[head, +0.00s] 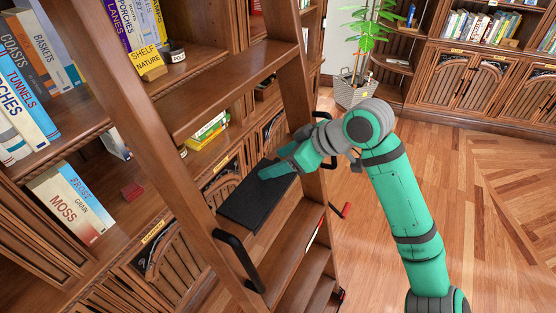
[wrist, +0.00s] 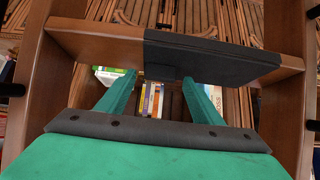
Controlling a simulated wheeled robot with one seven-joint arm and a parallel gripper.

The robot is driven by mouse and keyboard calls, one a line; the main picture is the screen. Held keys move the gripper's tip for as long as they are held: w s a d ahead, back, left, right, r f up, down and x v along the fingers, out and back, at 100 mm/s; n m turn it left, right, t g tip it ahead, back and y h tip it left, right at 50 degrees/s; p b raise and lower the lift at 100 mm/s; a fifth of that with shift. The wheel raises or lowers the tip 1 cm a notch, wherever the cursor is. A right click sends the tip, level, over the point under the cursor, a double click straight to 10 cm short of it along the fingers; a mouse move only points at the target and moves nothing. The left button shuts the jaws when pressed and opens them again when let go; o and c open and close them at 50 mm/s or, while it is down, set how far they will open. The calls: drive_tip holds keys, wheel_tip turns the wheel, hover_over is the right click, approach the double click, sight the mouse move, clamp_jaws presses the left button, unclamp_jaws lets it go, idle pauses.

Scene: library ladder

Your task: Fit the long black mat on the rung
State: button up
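The long black mat (head: 250,203) lies on a ladder rung in the head view. In the wrist view the mat (wrist: 215,58) covers the middle and right of the rung (wrist: 90,40), with more bare wood at the left than at the right. A short dark flap hangs at its left front. My gripper (head: 268,173) is over the mat's far part in the head view. In the wrist view my gripper (wrist: 157,78) has its fingers apart with nothing between them, tips close to the mat's lower edge. Whether they touch it I cannot tell.
The ladder's side rails stand left (head: 165,150) and right (head: 292,70), with black handles (head: 240,258) on them. Lower steps (head: 290,250) are bare. Bookshelves with books (head: 70,205) stand behind. A potted plant (head: 350,90) stands at the back; wooden floor at right is open.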

drive_tip(key=v, duration=1.1)
drive_tip(key=shift+a+f, duration=0.1)
drive_tip(key=shift+a, duration=0.05)
idle(0.5)
